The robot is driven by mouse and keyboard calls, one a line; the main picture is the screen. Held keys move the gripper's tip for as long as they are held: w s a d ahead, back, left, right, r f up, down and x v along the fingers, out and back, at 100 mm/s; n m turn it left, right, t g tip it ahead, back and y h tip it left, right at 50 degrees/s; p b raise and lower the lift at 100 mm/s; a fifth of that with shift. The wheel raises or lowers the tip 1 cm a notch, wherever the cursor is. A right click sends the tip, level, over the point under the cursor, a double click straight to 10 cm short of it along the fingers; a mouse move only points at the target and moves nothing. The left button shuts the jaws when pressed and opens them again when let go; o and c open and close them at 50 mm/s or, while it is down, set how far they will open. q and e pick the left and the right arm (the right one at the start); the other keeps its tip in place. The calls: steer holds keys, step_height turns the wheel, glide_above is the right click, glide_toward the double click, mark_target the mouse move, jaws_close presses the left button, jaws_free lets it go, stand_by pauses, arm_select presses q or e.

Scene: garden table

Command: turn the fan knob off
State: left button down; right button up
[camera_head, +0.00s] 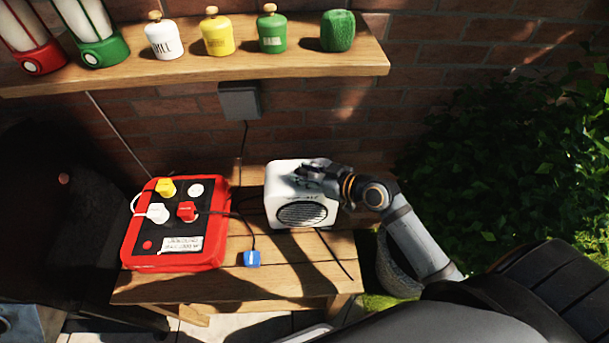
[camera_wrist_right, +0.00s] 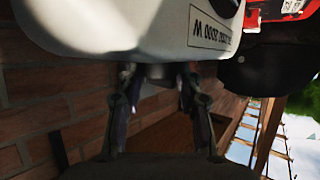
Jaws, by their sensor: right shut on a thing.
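The white fan heater (camera_head: 284,205) stands on the wooden table with its round dark grille facing front. My left gripper is out of view.
A red power box (camera_head: 175,255) with white, yellow and red plugs sits left of the fan. A blue plug (camera_head: 251,259) lies on the table (camera_head: 290,280) in front. A shelf (camera_head: 230,65) with jars and lanterns runs above. A dark grill stands at left, ivy at right.

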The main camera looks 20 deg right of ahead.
mark_target(305, 175)
steer(key=shift+f, duration=0.1)
stand_by(0.8)
steer(key=o, duration=1.1)
steer(key=shift+o, duration=0.2)
step_height(305, 175, up, 10)
